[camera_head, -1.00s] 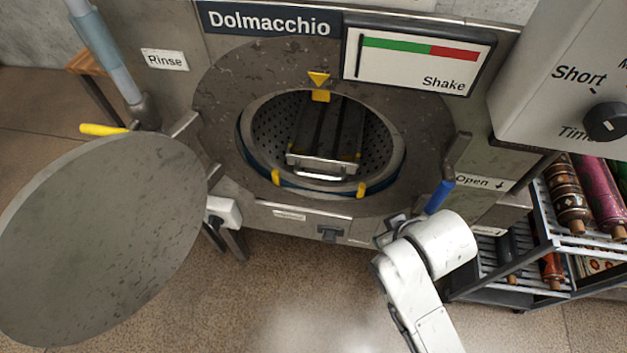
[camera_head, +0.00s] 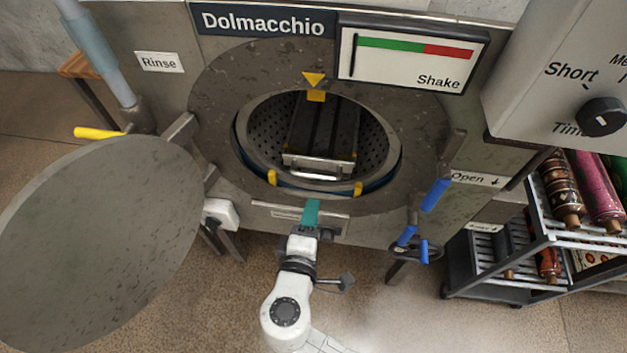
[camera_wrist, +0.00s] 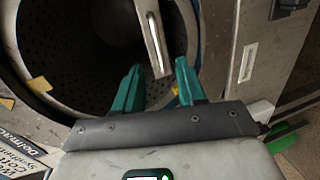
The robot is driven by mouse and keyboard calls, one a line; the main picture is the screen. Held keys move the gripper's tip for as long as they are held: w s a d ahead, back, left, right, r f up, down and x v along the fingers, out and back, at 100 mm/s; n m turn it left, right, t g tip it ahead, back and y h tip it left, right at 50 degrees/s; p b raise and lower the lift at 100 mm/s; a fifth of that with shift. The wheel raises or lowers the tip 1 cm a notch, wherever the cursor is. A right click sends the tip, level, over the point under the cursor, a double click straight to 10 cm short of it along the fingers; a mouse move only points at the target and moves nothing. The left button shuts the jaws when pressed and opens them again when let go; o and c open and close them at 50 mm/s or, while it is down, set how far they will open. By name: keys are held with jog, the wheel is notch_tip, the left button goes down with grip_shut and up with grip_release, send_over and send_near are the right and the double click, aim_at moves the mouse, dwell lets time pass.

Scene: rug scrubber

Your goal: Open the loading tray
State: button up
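The loading tray (camera_head: 318,130) is a dark, ribbed tray lying inside the perforated drum of the washer. Its front carries a pale metal bar handle (camera_head: 313,175) near the drum's lower rim. The handle also shows in the wrist view (camera_wrist: 155,42), beyond the fingers and roughly in line with the gap between them. My gripper (camera_head: 311,204), with teal fingers, is below the drum opening and in front of the machine. In the wrist view my gripper (camera_wrist: 158,75) has its fingers apart, with nothing held between them.
The round door (camera_head: 100,235) stands swung open at the left. A blue lever (camera_head: 436,194) and a small handwheel (camera_head: 416,250) are at the right. A rack (camera_head: 500,255) with rolled rugs stands farther right. The floor in front is clear.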

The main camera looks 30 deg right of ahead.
jog(key=x, duration=1)
jog(key=shift+w+a+p, duration=0.35)
jog(key=shift+w+p, duration=0.05)
jog(key=shift+w, duration=0.05)
jog(key=shift+r, duration=0.15)
jog(key=shift+c, duration=0.4)
grip_shut()
